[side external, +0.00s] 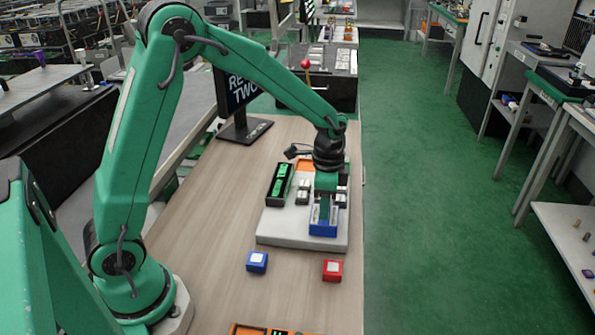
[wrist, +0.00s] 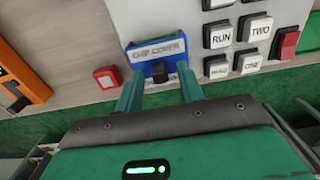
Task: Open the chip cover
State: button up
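In the side external view the blue cover (side external: 323,229) sits at the front right of the pale board (side external: 290,240). It looks closed, but my gripper hides part of it. My gripper (wrist: 160,73) is open, with one green finger on each side of the tab. Whether the fingers touch it, I cannot tell. In the side external view my gripper (side external: 324,208) points down at the cover.
Keys marked "RUN" (wrist: 220,35) and "TWO" (wrist: 255,27) lie beside the cover. A red block (side external: 332,270) and a blue block (side external: 257,262) stand on the table before the board. A black holder with green pieces (side external: 279,184) is on the board's left. A monitor (side external: 240,92) stands behind.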

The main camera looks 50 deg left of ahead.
jog(key=shift+f, duration=0.1)
grip_shut()
jog(key=s+a, duration=0.6)
jog(key=a, duration=0.1)
jog(key=shift+s, duration=0.35)
grip_release()
jog(key=shift+d, duration=0.1)
notch_tip(320, 180, up, 8)
dwell(0.7)
